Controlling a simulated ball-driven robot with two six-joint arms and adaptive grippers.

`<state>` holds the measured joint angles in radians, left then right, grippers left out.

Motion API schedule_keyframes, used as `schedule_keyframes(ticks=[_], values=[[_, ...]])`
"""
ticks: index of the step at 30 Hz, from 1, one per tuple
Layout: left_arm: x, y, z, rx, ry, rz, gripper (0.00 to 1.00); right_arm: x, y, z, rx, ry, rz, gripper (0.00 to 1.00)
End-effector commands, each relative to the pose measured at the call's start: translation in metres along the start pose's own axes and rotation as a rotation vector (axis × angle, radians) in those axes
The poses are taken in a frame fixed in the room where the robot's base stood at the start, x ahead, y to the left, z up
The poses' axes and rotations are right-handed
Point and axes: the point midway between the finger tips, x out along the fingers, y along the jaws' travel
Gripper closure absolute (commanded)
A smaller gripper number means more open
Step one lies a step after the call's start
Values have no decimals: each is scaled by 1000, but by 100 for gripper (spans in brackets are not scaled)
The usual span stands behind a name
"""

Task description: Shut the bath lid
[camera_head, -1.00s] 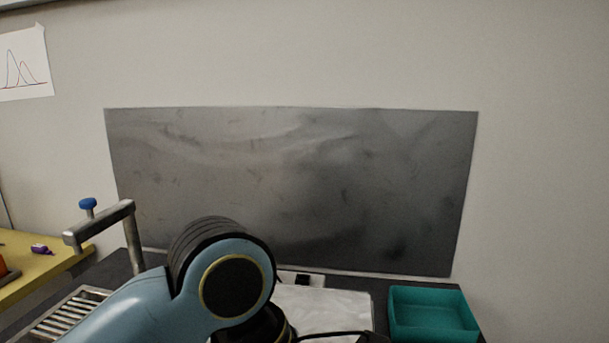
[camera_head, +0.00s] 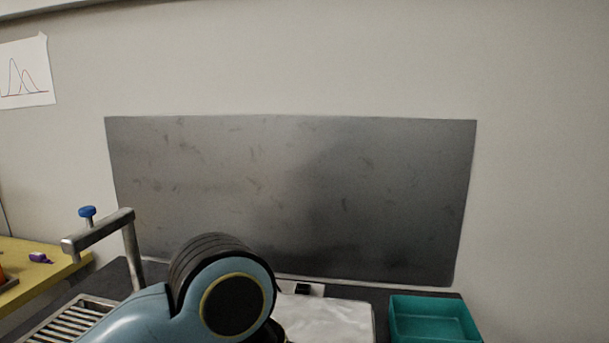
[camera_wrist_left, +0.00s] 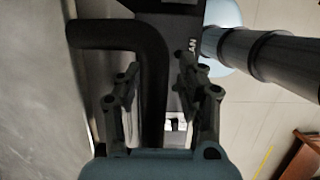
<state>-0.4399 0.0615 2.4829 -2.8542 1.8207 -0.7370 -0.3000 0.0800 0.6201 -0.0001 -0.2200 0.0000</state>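My left gripper (camera_wrist_left: 155,75) shows in the left wrist view with its two fingers apart. A dark bent bar (camera_wrist_left: 153,90), like a handle, runs between the fingers; I cannot tell whether they touch it. In the head view my blue left arm hides this gripper. A pale grey flat-topped surface (camera_head: 335,318) shows beside my arm at the bottom, with a small black block at its back edge; I cannot tell whether it is part of the bath. No bath lid can be made out for certain. My right gripper is out of view.
A metal sheet (camera_head: 300,195) stands against the wall behind the dark bench. A teal tray (camera_head: 432,320) is at the right. A metal rack (camera_head: 75,322) and a post with a blue knob (camera_head: 128,245) stand left. A yellow table (camera_head: 40,262) is beyond.

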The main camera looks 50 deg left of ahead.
Motion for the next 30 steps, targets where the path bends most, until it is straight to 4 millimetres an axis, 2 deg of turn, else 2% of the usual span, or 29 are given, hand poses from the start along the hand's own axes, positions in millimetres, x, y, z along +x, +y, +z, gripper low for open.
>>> schedule_keyframes(ticks=[5, 24, 30], values=[[-2, 0, 0, 0, 0, 0, 62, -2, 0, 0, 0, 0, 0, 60], [-59, 0, 1, 1, 2, 1, 62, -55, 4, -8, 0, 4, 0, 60], [-70, 0, 1, 1, 0, 0, 62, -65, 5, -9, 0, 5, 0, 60]])
